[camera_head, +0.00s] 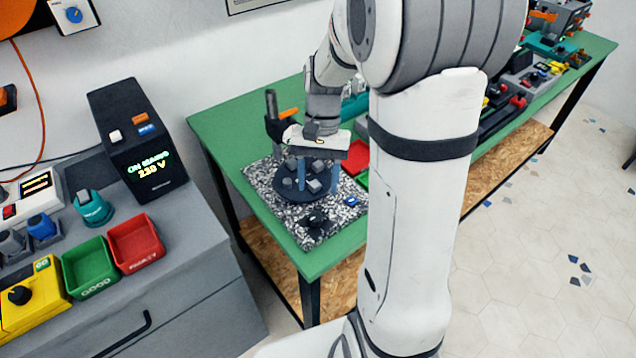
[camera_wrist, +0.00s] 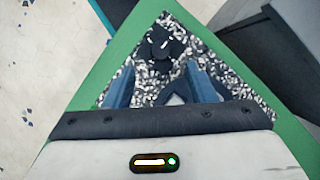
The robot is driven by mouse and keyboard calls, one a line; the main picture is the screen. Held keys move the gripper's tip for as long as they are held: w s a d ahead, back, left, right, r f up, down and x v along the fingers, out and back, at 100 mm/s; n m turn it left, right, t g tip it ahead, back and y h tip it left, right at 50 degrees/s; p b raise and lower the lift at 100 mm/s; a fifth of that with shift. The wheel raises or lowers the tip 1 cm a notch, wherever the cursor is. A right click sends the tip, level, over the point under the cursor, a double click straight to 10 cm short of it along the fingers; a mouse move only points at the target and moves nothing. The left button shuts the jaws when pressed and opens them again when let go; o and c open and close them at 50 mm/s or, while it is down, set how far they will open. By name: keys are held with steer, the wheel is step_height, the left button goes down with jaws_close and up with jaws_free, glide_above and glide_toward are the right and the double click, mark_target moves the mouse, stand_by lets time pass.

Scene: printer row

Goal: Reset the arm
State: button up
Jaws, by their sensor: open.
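My arm stands in the middle of the head view and reaches over a green table (camera_head: 222,126). My gripper (camera_head: 317,180) points down over a round dark plate (camera_head: 284,194) carrying several small grey blocks. In the wrist view, the two blue fingers of my gripper (camera_wrist: 162,88) stand apart. A dark grey part shows low between them, partly hidden by the gripper body; I see nothing clamped. A black knob-like object (camera_wrist: 165,45) lies ahead of the fingers, and it also shows in the head view (camera_head: 315,219). Whether the fingers touch anything is unclear.
The plate stands on a speckled mat (camera_head: 262,183). A small blue piece (camera_head: 351,201) and a red tray (camera_head: 356,157) are nearby. At left, a grey cabinet holds a black voltage display (camera_head: 140,140), a green bin (camera_head: 90,267) and a red bin (camera_head: 136,243). Open floor lies at right.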

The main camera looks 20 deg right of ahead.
stand_by(0.3)
steer(key=s+a+r+n+t+h, duration=0.1)
steer(key=s+r+n+t, duration=0.4)
steer(key=s, duration=0.5)
step_height(320, 180, up, 2)
steer(key=shift+s+a+r+n+t+h, duration=0.2)
steer(key=shift+a+n+t+h, duration=0.15)
steer(key=shift+t+h, duration=0.4)
